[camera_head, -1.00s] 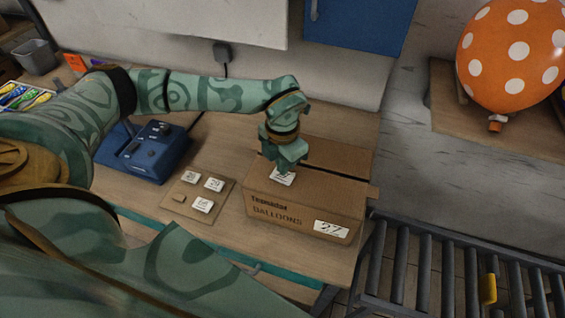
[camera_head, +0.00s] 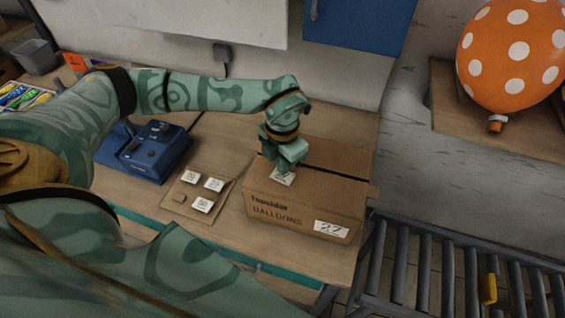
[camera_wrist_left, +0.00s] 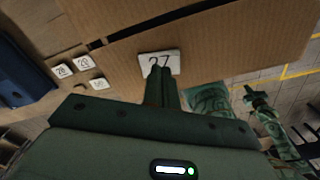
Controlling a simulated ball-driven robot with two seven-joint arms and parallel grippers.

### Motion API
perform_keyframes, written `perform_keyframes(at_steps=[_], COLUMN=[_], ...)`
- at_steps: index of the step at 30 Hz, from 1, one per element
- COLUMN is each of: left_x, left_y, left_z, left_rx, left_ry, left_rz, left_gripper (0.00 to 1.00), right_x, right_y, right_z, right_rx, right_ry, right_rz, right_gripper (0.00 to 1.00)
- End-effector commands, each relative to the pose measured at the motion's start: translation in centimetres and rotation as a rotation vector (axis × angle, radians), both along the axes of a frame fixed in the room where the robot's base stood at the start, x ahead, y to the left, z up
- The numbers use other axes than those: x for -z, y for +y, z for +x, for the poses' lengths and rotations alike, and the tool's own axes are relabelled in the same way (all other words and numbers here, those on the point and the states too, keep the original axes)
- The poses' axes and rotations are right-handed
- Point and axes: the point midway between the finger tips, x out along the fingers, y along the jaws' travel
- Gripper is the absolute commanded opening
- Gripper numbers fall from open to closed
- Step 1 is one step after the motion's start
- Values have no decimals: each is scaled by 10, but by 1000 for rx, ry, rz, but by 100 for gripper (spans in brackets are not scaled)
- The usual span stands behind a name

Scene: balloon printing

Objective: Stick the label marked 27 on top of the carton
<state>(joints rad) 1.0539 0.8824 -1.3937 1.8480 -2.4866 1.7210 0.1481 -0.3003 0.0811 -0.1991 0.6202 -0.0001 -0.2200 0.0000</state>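The cardboard carton (camera_head: 268,197) stands on the bench, with "BALLOONS" and a handwritten 27 (camera_head: 331,229) on its front. My left gripper (camera_head: 284,171) points down over the carton's top. The white label marked 27 (camera_wrist_left: 160,62) is at its fingertips, flat against or just above the top; I cannot tell which. In the left wrist view the fingers (camera_wrist_left: 160,75) are together on the label and cover its lower middle. What looks like my right gripper (camera_wrist_left: 258,101) shows small and dark in the left wrist view; its fingers are unclear.
A card (camera_head: 186,213) with several white labels and a bare tan block lies left of the carton. A blue machine (camera_head: 153,152) stands behind it. A roller conveyor (camera_head: 430,268) is at the right, below an orange dotted balloon (camera_head: 500,75). A dark gap crosses the carton's top.

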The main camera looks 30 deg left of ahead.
Motion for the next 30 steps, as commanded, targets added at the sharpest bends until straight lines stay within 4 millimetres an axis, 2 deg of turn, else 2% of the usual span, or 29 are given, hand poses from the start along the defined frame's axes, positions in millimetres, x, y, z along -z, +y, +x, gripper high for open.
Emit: perform_keyframes(at_steps=[30], left_x=[12], left_y=[0], left_z=[0], left_rx=[0], left_ry=[0], left_rz=[0], left_gripper=[0], right_x=[8], right_y=[2], right_z=[-1], right_rx=[0], right_ry=[2], right_rz=[3], right_gripper=[0])
